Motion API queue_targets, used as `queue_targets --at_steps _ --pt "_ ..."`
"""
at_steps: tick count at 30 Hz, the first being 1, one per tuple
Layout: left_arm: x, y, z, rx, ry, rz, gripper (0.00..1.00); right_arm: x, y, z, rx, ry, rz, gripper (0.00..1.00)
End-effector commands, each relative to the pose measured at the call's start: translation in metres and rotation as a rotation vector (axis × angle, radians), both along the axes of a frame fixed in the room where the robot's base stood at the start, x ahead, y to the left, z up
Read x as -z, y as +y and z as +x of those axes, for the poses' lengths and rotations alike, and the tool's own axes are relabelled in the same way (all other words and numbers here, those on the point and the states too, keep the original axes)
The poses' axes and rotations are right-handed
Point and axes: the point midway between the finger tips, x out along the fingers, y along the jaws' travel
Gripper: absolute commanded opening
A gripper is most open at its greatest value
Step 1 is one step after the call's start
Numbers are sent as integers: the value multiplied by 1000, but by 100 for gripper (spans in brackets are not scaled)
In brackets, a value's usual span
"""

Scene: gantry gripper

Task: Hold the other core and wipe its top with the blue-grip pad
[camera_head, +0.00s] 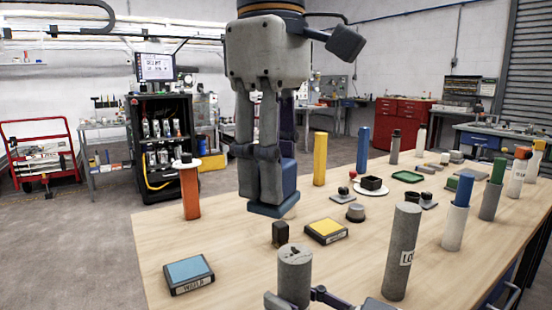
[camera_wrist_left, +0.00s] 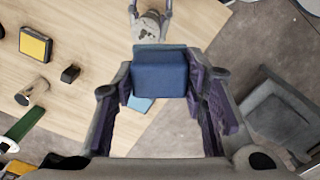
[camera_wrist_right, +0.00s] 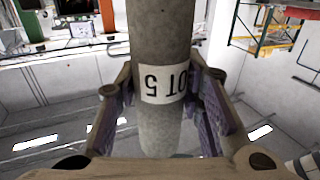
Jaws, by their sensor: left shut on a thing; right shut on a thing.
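My left gripper (camera_head: 266,190) is shut on the blue-grip pad (camera_head: 276,209), holding it above the table. The left wrist view shows the pad's blue block (camera_wrist_left: 160,75) between the purple fingers (camera_wrist_left: 165,100). A grey core (camera_head: 294,272) with dark patches on its top is upright at the bottom of the head view, in my right gripper (camera_head: 296,299). The pad is apart from this core. In the right wrist view the shut fingers (camera_wrist_right: 160,105) flank the core (camera_wrist_right: 160,40), whose label reads LOT 5. Another labelled grey core (camera_head: 402,250) stands to the right.
A blue-topped tray (camera_head: 188,272) and a yellow-topped tray (camera_head: 326,231) lie on the table. Bare wood lies around the trays.

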Motion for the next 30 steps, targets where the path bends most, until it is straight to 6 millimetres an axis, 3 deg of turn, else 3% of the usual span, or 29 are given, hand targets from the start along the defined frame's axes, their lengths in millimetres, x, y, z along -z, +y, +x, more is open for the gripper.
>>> queue_targets --at_steps 23,24,30 --pt "75 -2 1 1 1 -1 10 1 0 0 -1 1 -1 0" --pt "73 -6 4 1 -1 0 4 1 0 0 -1 1 -1 0" --pt "73 -21 13 1 -1 1 4 1 0 0 0 1 -1 0"
